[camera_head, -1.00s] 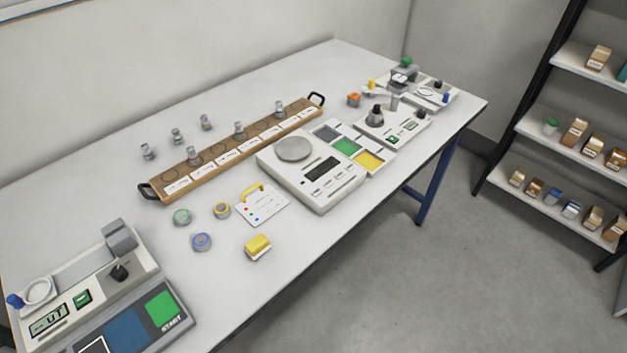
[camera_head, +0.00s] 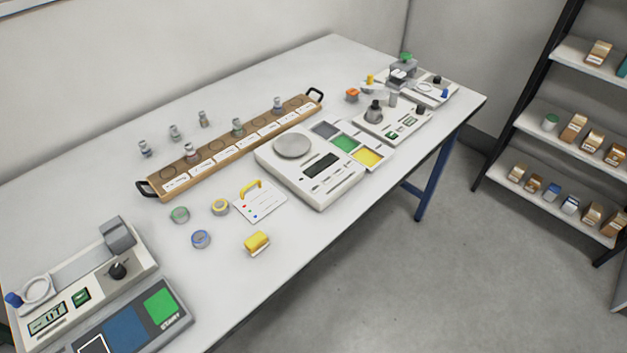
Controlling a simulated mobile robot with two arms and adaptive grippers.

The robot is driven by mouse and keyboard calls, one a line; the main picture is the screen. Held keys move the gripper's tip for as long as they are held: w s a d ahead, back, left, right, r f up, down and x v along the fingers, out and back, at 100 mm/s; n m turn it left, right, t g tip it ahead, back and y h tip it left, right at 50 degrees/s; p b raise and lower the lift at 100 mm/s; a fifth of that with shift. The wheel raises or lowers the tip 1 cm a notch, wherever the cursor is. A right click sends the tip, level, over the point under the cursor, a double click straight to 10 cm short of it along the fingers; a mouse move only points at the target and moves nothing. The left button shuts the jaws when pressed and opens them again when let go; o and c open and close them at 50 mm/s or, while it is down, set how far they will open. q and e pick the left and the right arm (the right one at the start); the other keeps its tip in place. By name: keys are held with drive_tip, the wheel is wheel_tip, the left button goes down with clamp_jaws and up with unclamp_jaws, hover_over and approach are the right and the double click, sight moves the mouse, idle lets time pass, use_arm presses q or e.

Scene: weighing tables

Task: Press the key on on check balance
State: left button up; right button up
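The balance (camera_head: 318,188) in the middle of the table is a white unit with a round grey pan (camera_head: 292,146) and a dark, blank-looking display (camera_head: 321,165). A row of small keys (camera_head: 325,186) lies on its front panel below the display. The key labels are too small to read. The pan looks empty. I cannot tell from the frame whether another unit is the check balance. Neither of my grippers shows in the head view.
A wooden rack (camera_head: 213,166) with small weights lies behind the balance. A card with a yellow handle (camera_head: 260,201), a yellow block (camera_head: 257,241) and coloured rings are left of it. Another device (camera_head: 75,300) with a green START pad fills the near left corner. Coloured trays (camera_head: 345,143) adjoin the balance's right.

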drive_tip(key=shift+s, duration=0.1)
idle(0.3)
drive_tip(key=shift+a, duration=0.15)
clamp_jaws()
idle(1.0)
